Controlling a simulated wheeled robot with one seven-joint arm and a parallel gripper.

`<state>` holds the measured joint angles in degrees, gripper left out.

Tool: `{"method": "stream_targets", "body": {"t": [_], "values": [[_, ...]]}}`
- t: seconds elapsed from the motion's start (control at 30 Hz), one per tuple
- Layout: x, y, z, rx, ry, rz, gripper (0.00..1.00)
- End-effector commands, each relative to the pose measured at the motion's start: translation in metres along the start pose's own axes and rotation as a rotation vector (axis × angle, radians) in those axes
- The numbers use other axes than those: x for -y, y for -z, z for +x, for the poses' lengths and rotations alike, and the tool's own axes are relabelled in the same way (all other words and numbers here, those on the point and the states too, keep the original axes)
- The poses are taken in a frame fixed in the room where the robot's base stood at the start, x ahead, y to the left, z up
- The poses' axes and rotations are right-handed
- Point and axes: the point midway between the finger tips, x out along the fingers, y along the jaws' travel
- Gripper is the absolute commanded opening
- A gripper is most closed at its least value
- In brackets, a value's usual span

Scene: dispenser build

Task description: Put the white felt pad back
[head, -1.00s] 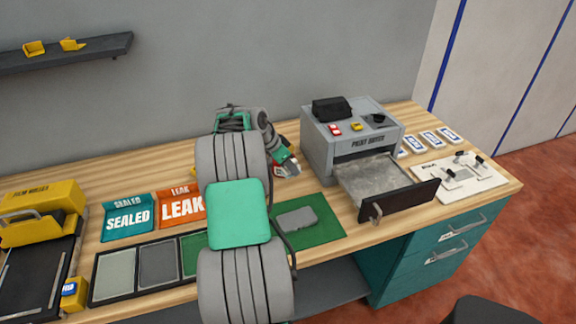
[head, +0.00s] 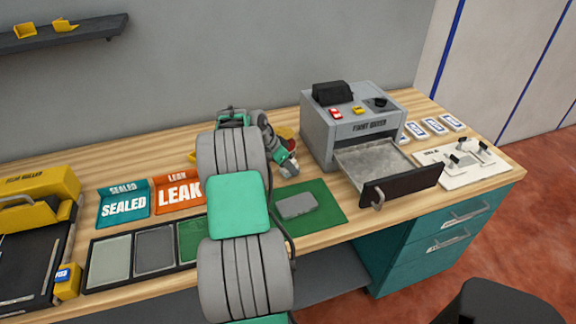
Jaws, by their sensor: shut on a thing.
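My gripper (head: 290,168) is partly hidden behind my arm, low over the bench to the left of the grey printer-like machine. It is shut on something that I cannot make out. No white felt pad can be clearly told in this view. A dark-framed tray (head: 86,288) at the front left shows a pale panel (head: 109,262), a dark grey panel (head: 154,251) and a green panel (head: 192,240). A grey rounded pad (head: 297,205) lies on a green mat (head: 325,212), just in front of my gripper.
The grey machine (head: 318,140) has its drawer (head: 402,187) pulled out. A red and yellow thing (head: 287,134) shows behind my wrist. SEALED (head: 124,205) and LEAK (head: 180,192) bins stand left. A white board (head: 465,170) lies right. Bare wood (head: 120,166) shows at the back left.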

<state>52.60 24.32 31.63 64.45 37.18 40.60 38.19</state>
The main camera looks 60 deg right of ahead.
Motion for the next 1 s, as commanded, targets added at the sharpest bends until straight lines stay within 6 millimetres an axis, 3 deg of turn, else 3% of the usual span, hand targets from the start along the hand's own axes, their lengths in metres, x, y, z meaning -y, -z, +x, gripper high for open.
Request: {"method": "stream_targets", "body": {"t": [0.8,0.83,1.0], "values": [[0.0,-0.006,0.011,0.0,0.0,-0.001,0.01],[0.0,-0.006,0.011,0.0,0.0,0.0,0.4],[0.0,-0.006,0.01,0.0,0.0,0.0,0.54]]}}
